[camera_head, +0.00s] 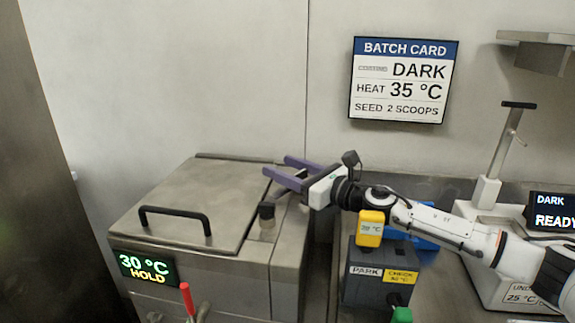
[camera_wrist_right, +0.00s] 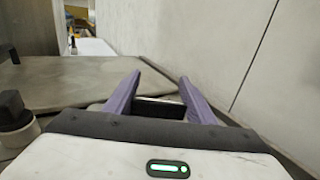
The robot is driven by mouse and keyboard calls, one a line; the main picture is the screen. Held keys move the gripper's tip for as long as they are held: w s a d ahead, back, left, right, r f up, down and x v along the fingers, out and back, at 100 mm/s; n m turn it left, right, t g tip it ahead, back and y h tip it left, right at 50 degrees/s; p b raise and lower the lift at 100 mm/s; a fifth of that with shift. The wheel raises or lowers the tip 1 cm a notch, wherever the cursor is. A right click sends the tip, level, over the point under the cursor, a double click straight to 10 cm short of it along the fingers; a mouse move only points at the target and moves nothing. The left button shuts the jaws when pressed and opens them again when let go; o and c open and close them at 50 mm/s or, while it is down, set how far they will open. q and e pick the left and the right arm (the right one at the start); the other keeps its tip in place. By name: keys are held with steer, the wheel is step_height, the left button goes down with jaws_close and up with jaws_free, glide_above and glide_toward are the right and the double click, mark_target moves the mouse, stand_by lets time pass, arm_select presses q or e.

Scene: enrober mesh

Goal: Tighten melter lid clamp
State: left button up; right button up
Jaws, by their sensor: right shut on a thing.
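The steel melter (camera_head: 205,278) stands at the left, its flat lid (camera_head: 195,190) down, with a black bar handle (camera_head: 175,212). A black knob (camera_head: 267,211) stands at the lid's right edge; it also shows at the left of the right wrist view (camera_wrist_right: 14,110). A red-handled lever (camera_head: 187,298) rises at the melter's front. I cannot tell which is the clamp. My right gripper (camera_head: 276,169), with purple fingers, is over the melter's back right corner, behind the knob. It is shut on a dark piece (camera_wrist_right: 160,108), unclear in shape. My left gripper is out of view.
The melter display (camera_head: 146,268) reads 30 °C HOLD. A wall batch card (camera_head: 401,80) reads DARK, HEAT 35 °C, SEED 2 SCOOPS. Right of the melter, a grey PARK holder (camera_head: 365,293) and a yellow gauge (camera_head: 370,229) stand below my right arm. A lever machine (camera_head: 490,190) stands farther right.

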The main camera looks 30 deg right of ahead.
mark_target(300, 175)
steer(key=shift+f, duration=0.1)
steer(key=o, duration=1.5)
steer(key=b+v, duration=0.1)
steer(key=v, duration=0.1)
steer(key=b+v, duration=0.1)
steer(key=v, duration=0.3)
steer(key=shift+f+b, duration=0.25)
steer(key=shift+b, duration=0.15)
steer(key=shift+s+d+r+b, duration=0.2)
steer(key=shift+s+b, duration=0.1)
steer(key=shift+s, duration=0.25)
steer(key=shift+s+r, duration=0.1)
steer(key=shift+c, duration=0.5)
